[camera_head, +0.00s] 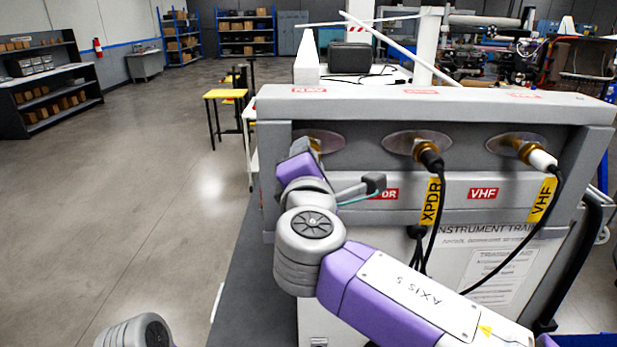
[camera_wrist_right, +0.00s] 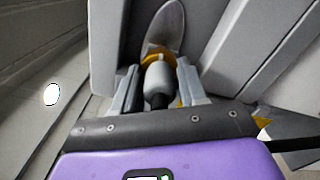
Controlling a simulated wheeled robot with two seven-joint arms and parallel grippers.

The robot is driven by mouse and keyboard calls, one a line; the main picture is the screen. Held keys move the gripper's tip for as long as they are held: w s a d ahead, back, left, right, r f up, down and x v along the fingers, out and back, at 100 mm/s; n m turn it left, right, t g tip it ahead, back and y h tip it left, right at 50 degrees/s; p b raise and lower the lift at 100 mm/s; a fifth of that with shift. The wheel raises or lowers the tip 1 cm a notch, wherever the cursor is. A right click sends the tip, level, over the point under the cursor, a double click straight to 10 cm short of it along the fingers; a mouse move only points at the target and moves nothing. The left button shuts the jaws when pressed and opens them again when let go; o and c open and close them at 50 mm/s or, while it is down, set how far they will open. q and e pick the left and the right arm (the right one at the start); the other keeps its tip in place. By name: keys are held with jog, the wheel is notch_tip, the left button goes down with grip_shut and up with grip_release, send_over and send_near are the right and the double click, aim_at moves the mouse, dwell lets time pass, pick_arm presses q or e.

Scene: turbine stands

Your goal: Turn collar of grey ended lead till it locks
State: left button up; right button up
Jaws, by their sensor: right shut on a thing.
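The grey connector end (camera_wrist_right: 159,84) of the lead sits between the fingers of my right gripper (camera_wrist_right: 160,88) in the wrist view. Its far end meets a brass socket (camera_wrist_right: 157,55) on an oval metal plate (camera_wrist_right: 167,28); whether it is locked cannot be told. A short black part shows below the grey end. In the head view my right gripper (camera_head: 302,158) is at the leftmost socket (camera_head: 316,144) and its wrist hides the lead there. The gripper is shut on the grey end. My left gripper is not in view.
On the instrument panel (camera_head: 430,95), a black-ended lead (camera_head: 430,158) tagged XPDR is on the middle socket and a white-ended lead (camera_head: 542,160) tagged VHF on the right one. Their cables hang close to my right arm. A yellow-topped stool (camera_head: 226,94) stands left on open floor.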

jog(key=shift+m+b, duration=0.95)
jog(key=shift+m, duration=0.25)
jog(key=o, duration=1.1)
jog(key=s, duration=0.7)
jog(key=shift+s, duration=0.3)
